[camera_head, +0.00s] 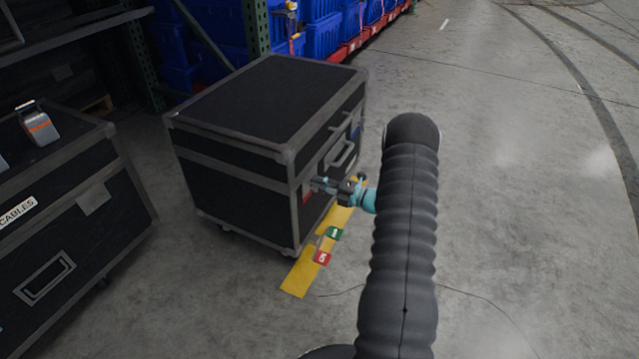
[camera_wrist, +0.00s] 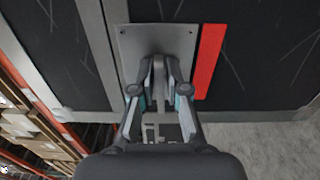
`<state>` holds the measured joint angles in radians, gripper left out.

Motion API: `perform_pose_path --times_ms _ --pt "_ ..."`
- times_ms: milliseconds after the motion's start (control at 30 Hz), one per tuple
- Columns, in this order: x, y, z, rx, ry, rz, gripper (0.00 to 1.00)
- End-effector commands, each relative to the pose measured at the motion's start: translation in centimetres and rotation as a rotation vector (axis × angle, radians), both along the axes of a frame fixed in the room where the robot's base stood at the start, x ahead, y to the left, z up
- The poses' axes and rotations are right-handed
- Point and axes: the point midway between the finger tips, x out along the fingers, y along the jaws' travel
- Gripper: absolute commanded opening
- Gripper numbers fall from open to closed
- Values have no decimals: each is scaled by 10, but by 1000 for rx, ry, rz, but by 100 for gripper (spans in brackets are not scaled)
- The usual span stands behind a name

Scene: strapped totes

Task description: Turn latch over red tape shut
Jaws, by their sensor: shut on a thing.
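The black case (camera_head: 235,195) with grey metal edges stands on the floor in the head view. My gripper (camera_head: 317,184) is at its right-hand face, near the front corner. In the wrist view, my gripper (camera_wrist: 159,92) is shut on the latch (camera_wrist: 158,72), a narrow grey tab in front of a square metal plate (camera_wrist: 132,42). The red tape (camera_wrist: 209,60) is a strip on the black panel just right of the plate. A bit of red tape also shows beside my gripper in the head view (camera_head: 307,195). The fingers hide part of the latch.
Yellow floor tape (camera_head: 296,280) with green and red number markers runs along the case's foot. Another black case (camera_head: 75,215) labelled CABLES stands at left, with a grey-orange device (camera_head: 38,126) on top. Blue totes (camera_head: 320,35) stand behind. Open floor lies at right.

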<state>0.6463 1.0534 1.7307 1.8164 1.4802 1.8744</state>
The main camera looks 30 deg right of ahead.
Motion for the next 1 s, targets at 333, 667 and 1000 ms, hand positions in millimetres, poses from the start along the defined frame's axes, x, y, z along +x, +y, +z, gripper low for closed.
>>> perform_pose_path --times_ms 333,667,1000 --pt "1 -3 1 44 33 -7 0" --pt "1 -3 1 45 33 -7 0" --pt "1 1 0 45 35 0 33"
